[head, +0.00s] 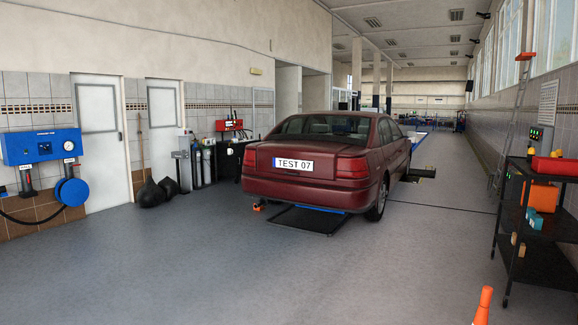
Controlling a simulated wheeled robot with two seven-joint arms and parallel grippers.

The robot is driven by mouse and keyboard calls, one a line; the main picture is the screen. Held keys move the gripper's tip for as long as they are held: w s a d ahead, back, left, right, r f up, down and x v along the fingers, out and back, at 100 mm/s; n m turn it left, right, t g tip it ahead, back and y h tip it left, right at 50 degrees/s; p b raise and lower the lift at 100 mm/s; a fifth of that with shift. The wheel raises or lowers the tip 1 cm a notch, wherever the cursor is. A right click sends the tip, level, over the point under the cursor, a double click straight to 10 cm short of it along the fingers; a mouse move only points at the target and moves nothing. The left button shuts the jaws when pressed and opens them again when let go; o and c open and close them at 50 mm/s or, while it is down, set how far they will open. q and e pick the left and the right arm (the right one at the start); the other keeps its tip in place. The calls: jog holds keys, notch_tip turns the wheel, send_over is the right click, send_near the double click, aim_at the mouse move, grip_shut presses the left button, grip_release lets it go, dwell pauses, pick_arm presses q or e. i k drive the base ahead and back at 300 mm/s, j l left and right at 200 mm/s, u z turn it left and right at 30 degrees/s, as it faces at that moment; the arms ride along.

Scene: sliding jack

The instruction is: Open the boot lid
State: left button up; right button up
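A dark red car (305,187) stands in the middle of the garage with its rear towards me. Its boot lid (311,149) is shut and carries a white plate (292,164) reading TEST 07. The car is some distance ahead of me across the floor. Neither of my grippers shows in the head view.
A black shelf cart (545,225) with a red toolbox (554,166) stands at the right. An orange cone (483,306) is at the bottom right. Black bags (152,193) lie by the left wall. A dark platform (308,220) lies under the car's rear. The floor (240,275) ahead is clear.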

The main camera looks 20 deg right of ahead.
aim_at(305, 158)
jog(key=i+l+z, duration=0.2)
jog(key=i+z, duration=0.15)
jog(key=i, duration=0.25)
jog(key=i+z, duration=0.35)
jog(key=i, duration=7)
jog(key=i+l+u, duration=0.1)
jog(key=i, duration=0.7)
jog(key=i+l+u, duration=0.2)
jog(key=i, duration=0.45)
